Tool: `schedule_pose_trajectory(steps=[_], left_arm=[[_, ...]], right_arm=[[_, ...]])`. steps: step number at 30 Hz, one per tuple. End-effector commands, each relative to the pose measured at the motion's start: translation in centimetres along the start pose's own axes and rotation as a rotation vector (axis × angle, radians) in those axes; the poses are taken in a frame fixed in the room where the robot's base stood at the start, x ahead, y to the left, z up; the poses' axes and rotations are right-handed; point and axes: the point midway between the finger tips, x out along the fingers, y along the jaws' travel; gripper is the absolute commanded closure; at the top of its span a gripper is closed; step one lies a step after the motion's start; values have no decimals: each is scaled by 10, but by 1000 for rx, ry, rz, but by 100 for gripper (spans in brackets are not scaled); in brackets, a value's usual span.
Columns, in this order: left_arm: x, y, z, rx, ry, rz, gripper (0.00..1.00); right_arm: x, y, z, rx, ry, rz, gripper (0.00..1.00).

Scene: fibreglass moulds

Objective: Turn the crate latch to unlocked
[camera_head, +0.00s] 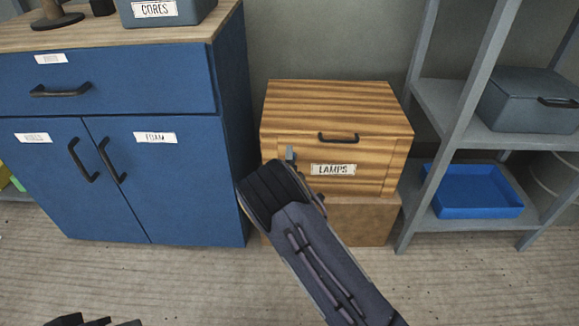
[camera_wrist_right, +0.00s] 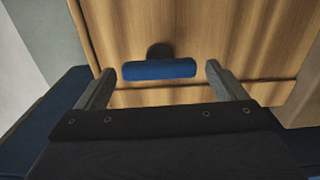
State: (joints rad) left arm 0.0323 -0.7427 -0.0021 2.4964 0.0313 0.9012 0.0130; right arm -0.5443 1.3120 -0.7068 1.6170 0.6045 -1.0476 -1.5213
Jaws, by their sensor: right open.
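The wooden crate (camera_head: 385,160) has a striped lid, a dark handle and a LAMPS label. Its latch is hidden behind my right arm in the head view. In the right wrist view the latch (camera_wrist_right: 158,69) is a short blue bar on a dark round base, mounted on the crate front (camera_wrist_right: 190,30). The bar lies roughly level across that picture. My right gripper (camera_wrist_right: 160,72) is open, one finger off each end of the bar, with visible gaps. In the head view a fingertip of my right gripper (camera_head: 290,154) shows before the crate's left side.
The crate stands on a brown box (camera_head: 365,222). A blue cabinet (camera_head: 180,190) is close on its left. A grey shelf rack (camera_head: 440,165) with a blue tray (camera_head: 475,210) and a grey bin (camera_head: 530,105) is on its right. Dark parts, probably mine, show at the bottom left edge.

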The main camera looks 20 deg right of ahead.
Motion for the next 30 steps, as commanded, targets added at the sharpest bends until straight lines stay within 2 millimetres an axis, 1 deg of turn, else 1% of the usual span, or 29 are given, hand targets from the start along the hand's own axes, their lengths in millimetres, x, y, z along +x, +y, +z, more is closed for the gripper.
schedule_pose_trajectory(steps=[2, 5, 12, 16, 21, 30], left_arm=[[-1, 1, -1, 0, 0, 0, 64], [-5, 2, -2, 0, 0, 0, 64], [-15, 7, -8, 0, 0, 0, 64], [-17, 8, -9, 0, 0, 0, 64], [-18, 8, -9, 0, 0, 0, 64], [-18, 8, -9, 0, 0, 0, 64]], right_arm=[[-3, 0, 0, 0, 0, -1, 9], [-14, 1, 0, 0, 0, -2, 9], [-55, 2, 0, -2, 1, -2, 9], [-71, 1, -1, -1, 1, -2, 9], [-78, 0, 0, -1, 0, 0, 9], [-78, 0, 0, 0, 0, 0, 9]])
